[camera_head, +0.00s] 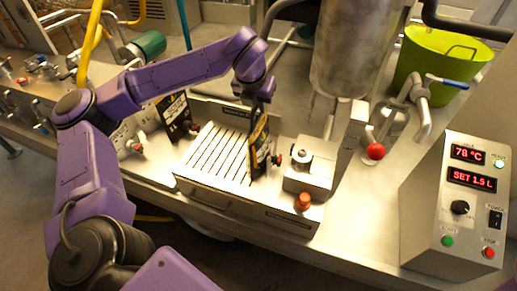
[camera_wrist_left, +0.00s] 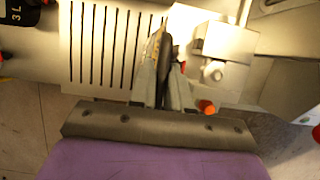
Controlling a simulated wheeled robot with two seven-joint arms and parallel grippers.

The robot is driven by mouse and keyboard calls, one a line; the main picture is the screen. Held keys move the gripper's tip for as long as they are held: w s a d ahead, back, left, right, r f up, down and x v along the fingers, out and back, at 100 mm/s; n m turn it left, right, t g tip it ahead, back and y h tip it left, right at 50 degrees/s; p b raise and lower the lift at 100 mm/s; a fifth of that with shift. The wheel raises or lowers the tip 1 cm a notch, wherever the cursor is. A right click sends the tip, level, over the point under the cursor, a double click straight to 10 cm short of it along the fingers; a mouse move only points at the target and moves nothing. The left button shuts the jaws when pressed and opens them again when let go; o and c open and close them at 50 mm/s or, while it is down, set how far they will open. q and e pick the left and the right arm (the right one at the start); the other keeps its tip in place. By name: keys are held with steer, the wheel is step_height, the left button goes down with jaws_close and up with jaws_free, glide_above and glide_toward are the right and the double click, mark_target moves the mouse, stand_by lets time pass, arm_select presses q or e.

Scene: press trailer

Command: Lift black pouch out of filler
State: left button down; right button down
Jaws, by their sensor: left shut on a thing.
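A black pouch (camera_head: 258,155) with a yellowish label hangs upright at the right end of the filler's slotted white tray (camera_head: 213,156), beside the metal filler block (camera_head: 309,172). My left gripper (camera_head: 262,98) comes down from above and is shut on its top edge. In the left wrist view the pouch (camera_wrist_left: 163,50) shows nearly edge-on between the fingers of my left gripper (camera_wrist_left: 164,82). I cannot tell whether its lower edge touches the tray. My right gripper is not in view.
Another black pouch (camera_head: 175,114) stands at the tray's left; its "3 L" mark shows in the left wrist view (camera_wrist_left: 18,12). A steel tank (camera_head: 350,50) rises behind the block. A control box (camera_head: 460,205) and green tub (camera_head: 437,65) stand right. Bare counter lies before the box.

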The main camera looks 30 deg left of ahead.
arm_select(q)
steer(key=shift+w+r, duration=0.1)
steer(key=shift+r, duration=0.1)
steer(key=shift+a, duration=0.1)
steer(key=shift+w+r, duration=0.1)
steer(key=shift+r, duration=0.4)
step_height(320, 180, up, 17)
steer(key=b, duration=0.2)
